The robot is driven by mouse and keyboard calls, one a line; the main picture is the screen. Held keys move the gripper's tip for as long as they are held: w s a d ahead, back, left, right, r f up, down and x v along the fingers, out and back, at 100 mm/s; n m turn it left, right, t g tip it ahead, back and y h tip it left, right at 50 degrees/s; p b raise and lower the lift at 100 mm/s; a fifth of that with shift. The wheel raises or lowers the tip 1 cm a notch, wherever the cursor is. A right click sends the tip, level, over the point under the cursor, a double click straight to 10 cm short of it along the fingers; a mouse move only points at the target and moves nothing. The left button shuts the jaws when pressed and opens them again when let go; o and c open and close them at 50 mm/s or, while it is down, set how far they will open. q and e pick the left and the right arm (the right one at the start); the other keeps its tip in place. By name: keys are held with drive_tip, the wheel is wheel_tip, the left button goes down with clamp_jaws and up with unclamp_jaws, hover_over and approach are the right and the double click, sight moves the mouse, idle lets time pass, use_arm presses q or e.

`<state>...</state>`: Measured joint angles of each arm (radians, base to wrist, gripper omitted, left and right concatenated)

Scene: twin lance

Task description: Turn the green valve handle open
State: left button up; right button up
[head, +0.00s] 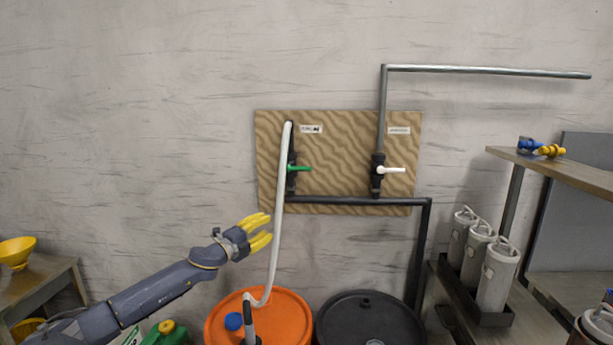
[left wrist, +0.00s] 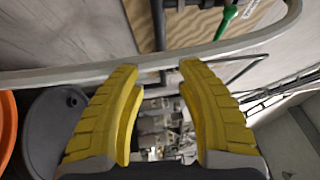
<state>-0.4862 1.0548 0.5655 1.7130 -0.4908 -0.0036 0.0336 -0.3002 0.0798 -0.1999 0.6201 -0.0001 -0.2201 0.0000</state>
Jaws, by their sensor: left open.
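The green valve handle (head: 300,168) sticks out to the right from a dark valve on the left of a wooden board (head: 340,150) on the wall. It also shows at the top of the left wrist view (left wrist: 226,22). My left gripper (head: 268,229) has yellow fingers and is open and empty, below and left of the green handle. In the left wrist view its fingertips (left wrist: 158,68) are apart, with a pale hose (left wrist: 90,72) crossing just beyond them. My right gripper is in neither view.
The white hose (head: 279,200) hangs in front of the board's left side, near my left gripper, down to an orange drum (head: 290,310). A white-handled valve (head: 390,170) sits to the right. A black drum (head: 340,305) and a shelf (head: 560,170) stand at right.

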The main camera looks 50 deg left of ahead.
sight(306, 168)
use_arm(q)
wheel_tip(306, 168, up, 14)
drive_tip(key=w+a+m+h, duration=0.2)
drive_tip(key=w+m+h, duration=0.1)
drive_tip(key=m+h, duration=0.1)
drive_tip(key=shift+t, duration=0.4)
drive_tip(key=shift+w+d+r, duration=0.2)
drive_tip(key=shift+w+r, duration=0.1)
drive_tip(key=shift+w, duration=2.45)
drive_tip(key=shift+w+d+r, duration=0.15)
drive_tip(key=shift+w+r, duration=0.2)
drive_tip(key=shift+w, duration=2.45)
drive_tip(key=shift+w+d+r, duration=0.2)
drive_tip(key=shift+w+r, duration=0.1)
drive_tip(key=shift+w, duration=2.45)
clamp_jaws()
